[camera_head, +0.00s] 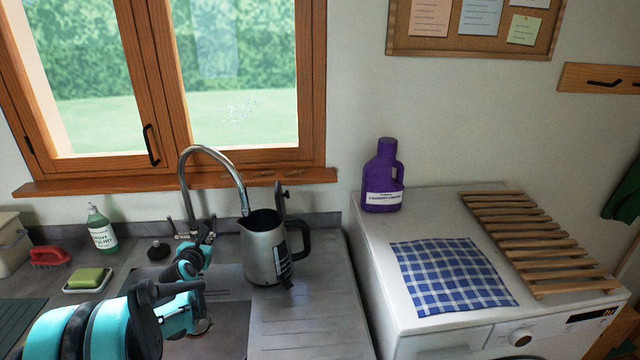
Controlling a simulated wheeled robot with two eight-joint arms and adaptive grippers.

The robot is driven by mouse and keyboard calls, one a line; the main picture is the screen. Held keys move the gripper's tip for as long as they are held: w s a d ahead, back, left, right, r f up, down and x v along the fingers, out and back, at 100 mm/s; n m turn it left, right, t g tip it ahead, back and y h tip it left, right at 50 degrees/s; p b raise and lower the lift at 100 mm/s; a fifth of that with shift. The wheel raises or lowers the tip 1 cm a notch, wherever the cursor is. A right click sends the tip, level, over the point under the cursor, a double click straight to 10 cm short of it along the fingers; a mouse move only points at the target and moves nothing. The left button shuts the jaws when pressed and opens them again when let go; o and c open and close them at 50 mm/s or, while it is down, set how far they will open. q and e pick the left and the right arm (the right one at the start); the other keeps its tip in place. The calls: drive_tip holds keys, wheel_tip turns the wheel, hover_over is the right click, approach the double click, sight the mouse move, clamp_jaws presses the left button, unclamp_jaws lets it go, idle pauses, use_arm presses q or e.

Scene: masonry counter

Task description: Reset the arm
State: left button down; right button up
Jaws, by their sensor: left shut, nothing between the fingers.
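My left arm comes in from the lower left, teal and black, and reaches over the sink (232,312). My left gripper (207,236) is at the arm's far end, close to the base of the chrome tap (184,190). It looks small and dark here; it is shut and empty. I cannot tell whether it touches the tap. A metal kettle (262,252) with a black handle and raised lid stands upright to the right of the gripper, apart from it, beneath the tap's spout. My right gripper is not in view.
A green soap bottle (102,232), a soap dish with a sponge (86,278) and a red brush (49,256) are at left. A purple laundry bottle (383,178), checked cloth (452,275) and wooden slatted rack (535,240) sit on the washing machine.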

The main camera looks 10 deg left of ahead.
use_arm(q)
drive_tip(key=s+d+r+m+g+h, duration=0.2)
drive_tip(key=s+d+m, duration=0.6)
drive_tip(key=d+m, duration=0.15)
drive_tip(key=s+d+r+m+g+h, duration=0.1)
drive_tip(key=s+d+r+m, duration=0.1)
drive_tip(key=s+d+m, duration=0.65)
drive_tip(key=s+d+f+m+g, duration=0.1)
drive_tip(key=s+d+f+m, duration=0.1)
drive_tip(key=s+m, duration=0.4)
drive_tip(key=s+d+f+m+g, duration=0.1)
drive_tip(key=s+d+f+m, duration=0.1)
drive_tip(key=s+m, duration=0.4)
drive_tip(key=s+d+f+m+g, duration=0.2)
drive_tip(key=s+d+m, duration=0.2)
drive_tip(key=s, duration=0.3)
drive_tip(key=shift+s+d+f+m, duration=0.3)
drive_tip(key=shift+f+m, duration=0.1)
drive_tip(key=shift+m, duration=0.5)
